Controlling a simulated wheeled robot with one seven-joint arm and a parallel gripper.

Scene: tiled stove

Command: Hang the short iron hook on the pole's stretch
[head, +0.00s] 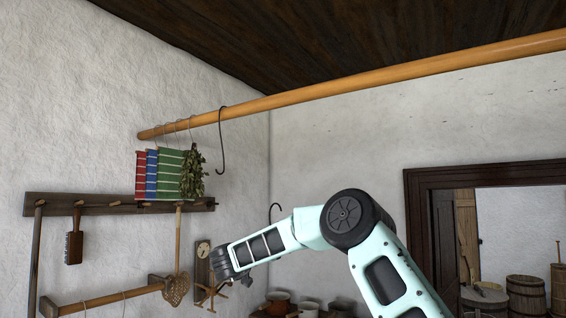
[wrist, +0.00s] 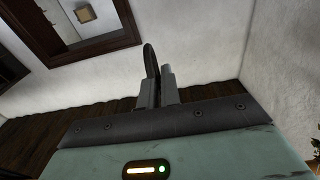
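The short iron hook (head: 275,208) shows its dark curved top above my forearm, in front of the far wall. Its lower part is hidden behind the arm. Nothing else near it bears it, so it appears held in my gripper. In the wrist view my gripper (wrist: 160,70) has its fingers close together, with a dark curved shape on the left; the grip itself is unclear. The wooden pole (head: 400,74) runs under the ceiling from left to upper right. The hook top is below the pole, apart from it.
A longer iron hook (head: 221,145), a herb bunch (head: 193,172) and striped cloths (head: 168,172) hang at the pole's left end. Right of them the pole is bare. A peg rail (head: 100,204) with tools is on the left wall. A doorway (head: 409,190) is at right.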

